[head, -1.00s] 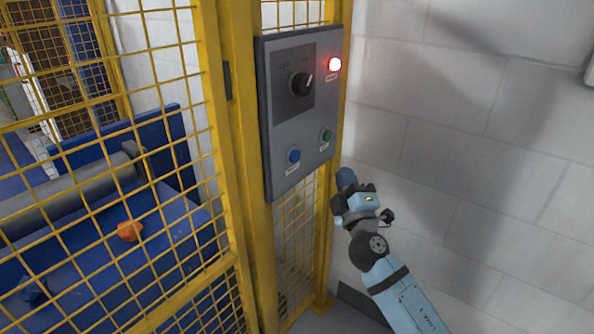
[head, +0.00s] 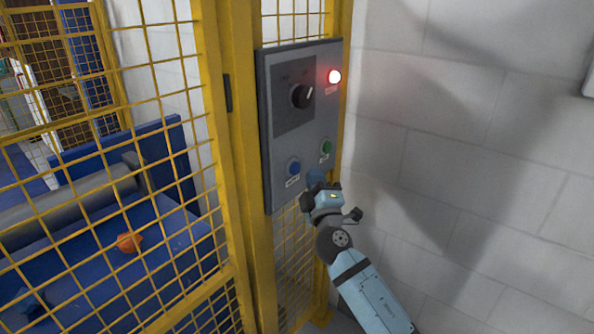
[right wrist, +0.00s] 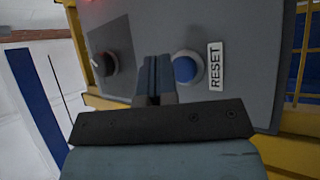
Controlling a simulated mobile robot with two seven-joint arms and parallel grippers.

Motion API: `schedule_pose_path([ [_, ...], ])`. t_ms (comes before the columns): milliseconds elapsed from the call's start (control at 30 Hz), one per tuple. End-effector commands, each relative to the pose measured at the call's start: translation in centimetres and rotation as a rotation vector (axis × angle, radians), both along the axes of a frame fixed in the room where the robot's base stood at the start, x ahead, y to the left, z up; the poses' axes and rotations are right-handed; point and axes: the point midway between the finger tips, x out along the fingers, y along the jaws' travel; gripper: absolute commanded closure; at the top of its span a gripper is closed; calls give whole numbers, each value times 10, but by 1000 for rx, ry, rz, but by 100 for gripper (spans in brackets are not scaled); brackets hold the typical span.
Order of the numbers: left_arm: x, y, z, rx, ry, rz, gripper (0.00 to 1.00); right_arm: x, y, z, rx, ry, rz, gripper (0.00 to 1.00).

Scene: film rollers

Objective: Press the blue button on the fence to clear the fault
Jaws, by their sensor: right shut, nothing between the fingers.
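The blue button (head: 293,168) sits at the lower left of the grey control panel (head: 300,190) on the yellow fence. In the right wrist view the blue button (right wrist: 186,68) stands beside a label reading RESET. My right gripper (head: 315,178) is shut and empty, just below and to the right of the blue button in the head view. My left gripper is not in view.
The panel also carries a black rotary knob (head: 302,96), a lit red lamp (head: 334,77) and a green button (head: 326,147). Yellow mesh fence (head: 228,200) stands left of it, with a roller (head: 75,192) and an orange object (head: 129,242) behind. A white block wall is at right.

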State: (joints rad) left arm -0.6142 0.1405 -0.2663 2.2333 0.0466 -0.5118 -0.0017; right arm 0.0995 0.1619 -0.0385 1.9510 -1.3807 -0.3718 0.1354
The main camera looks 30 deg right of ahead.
Motion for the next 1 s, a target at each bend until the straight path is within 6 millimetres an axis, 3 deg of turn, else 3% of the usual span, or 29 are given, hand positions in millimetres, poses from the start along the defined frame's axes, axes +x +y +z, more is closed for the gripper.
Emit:
schedule_pose_path([
  [200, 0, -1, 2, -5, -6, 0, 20, 8, 4, 0, 0, 0, 1, 100],
  [1000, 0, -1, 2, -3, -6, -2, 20, 8, 4, 0, 0, 0, 1, 100],
])
